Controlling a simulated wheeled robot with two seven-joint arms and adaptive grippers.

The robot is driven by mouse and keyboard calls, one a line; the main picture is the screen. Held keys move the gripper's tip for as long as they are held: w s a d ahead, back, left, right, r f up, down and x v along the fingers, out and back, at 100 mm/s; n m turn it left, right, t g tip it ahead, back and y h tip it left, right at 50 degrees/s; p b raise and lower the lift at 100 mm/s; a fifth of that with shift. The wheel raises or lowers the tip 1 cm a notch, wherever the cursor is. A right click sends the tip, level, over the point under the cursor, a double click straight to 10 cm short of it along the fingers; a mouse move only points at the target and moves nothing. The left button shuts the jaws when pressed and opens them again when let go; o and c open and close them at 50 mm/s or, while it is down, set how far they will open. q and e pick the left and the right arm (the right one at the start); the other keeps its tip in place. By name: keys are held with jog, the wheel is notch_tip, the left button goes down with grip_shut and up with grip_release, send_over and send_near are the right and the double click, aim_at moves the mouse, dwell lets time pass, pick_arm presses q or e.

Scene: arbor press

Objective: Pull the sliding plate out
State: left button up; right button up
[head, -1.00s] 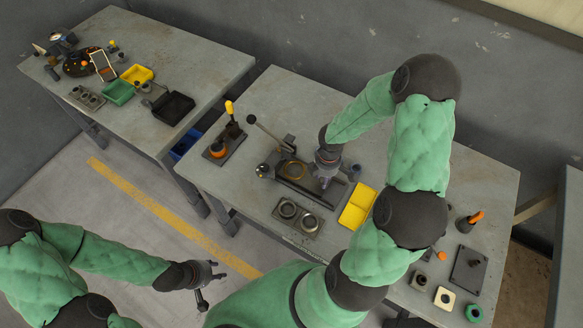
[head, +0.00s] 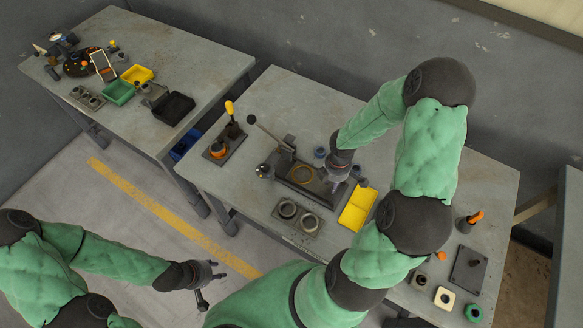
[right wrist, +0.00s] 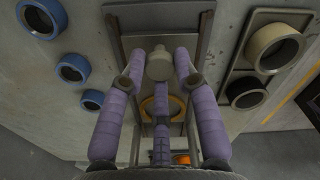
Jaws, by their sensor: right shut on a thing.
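The arbor press (head: 287,150) stands on the right workbench, with its lever slanting up to the left. Its dark sliding plate (head: 311,186) carries a brass ring (head: 302,174) and extends to the right from the press. My right gripper (head: 336,178) is at the plate's right end. In the right wrist view, its purple-padded fingers (right wrist: 158,75) are around a pale knob (right wrist: 160,62) at the plate's end; the exact contact is hard to see. The brass ring (right wrist: 160,107) lies beyond, partly hidden by a finger. My left gripper (head: 214,272) hangs over the floor, away from the bench; its jaw gap is unclear.
A yellow tray (head: 357,209) and a block with two rings (head: 282,223) are in front of the plate. Several blue rings (right wrist: 72,68) lie beside it. An orange-handled tool (head: 473,220) stands further right.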

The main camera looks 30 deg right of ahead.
jog(key=shift+s, duration=0.1)
jog(key=shift+s+d, duration=0.25)
jog(key=shift+s, duration=0.25)
jog(key=shift+s+d, duration=0.25)
jog(key=shift+s, duration=0.2)
jog(key=o, duration=0.6)
jog(key=shift+o, duration=1)
jog(key=shift+s+d, duration=0.1)
jog(key=shift+s, duration=0.05)
jog(key=shift+r, duration=0.1)
